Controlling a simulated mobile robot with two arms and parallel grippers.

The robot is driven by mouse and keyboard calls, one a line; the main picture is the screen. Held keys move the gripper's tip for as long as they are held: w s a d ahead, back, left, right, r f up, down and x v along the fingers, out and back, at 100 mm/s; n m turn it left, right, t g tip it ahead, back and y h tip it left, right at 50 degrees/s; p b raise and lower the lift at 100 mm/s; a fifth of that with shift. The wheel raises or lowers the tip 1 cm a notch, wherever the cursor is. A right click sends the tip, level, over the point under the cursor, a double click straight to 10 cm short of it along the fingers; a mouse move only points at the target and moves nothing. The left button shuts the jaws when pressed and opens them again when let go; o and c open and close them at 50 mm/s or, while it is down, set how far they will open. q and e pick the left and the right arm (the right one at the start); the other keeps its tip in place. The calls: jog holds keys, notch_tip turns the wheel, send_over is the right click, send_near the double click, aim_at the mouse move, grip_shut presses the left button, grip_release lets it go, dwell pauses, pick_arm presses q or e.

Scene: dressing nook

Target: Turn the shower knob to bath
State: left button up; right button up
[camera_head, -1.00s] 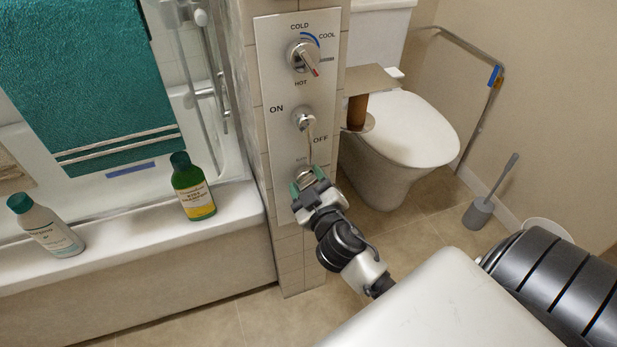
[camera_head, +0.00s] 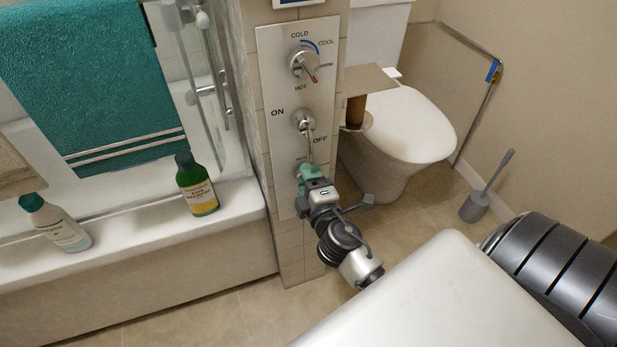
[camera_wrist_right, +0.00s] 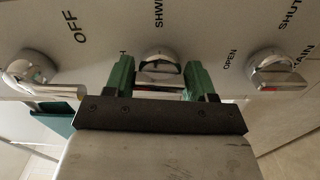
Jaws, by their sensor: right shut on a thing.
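A metal wall panel (camera_head: 278,120) carries a column of chrome knobs. The shower knob (camera_wrist_right: 158,55) shows in the right wrist view, near the letters "SHW" and a partly hidden label ending in "H". My right gripper (camera_wrist_right: 160,80) has its green fingers on either side of this knob and is shut on it. In the head view the right gripper (camera_head: 307,175) is at the lower part of the panel and largely hides that knob. My left gripper is not in view.
Above are the ON/OFF knob (camera_head: 303,121) and the temperature knob (camera_head: 304,64). A drain knob (camera_wrist_right: 277,70) sits beside the shower knob in the wrist view. A bathtub with a green bottle (camera_head: 197,185) and white bottle (camera_head: 58,224) is left; a toilet (camera_head: 410,125) is right.

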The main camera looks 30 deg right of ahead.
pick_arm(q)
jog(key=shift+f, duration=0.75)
pick_arm(e)
jog(key=shift+n, duration=0.7)
jog(key=o, duration=0.9)
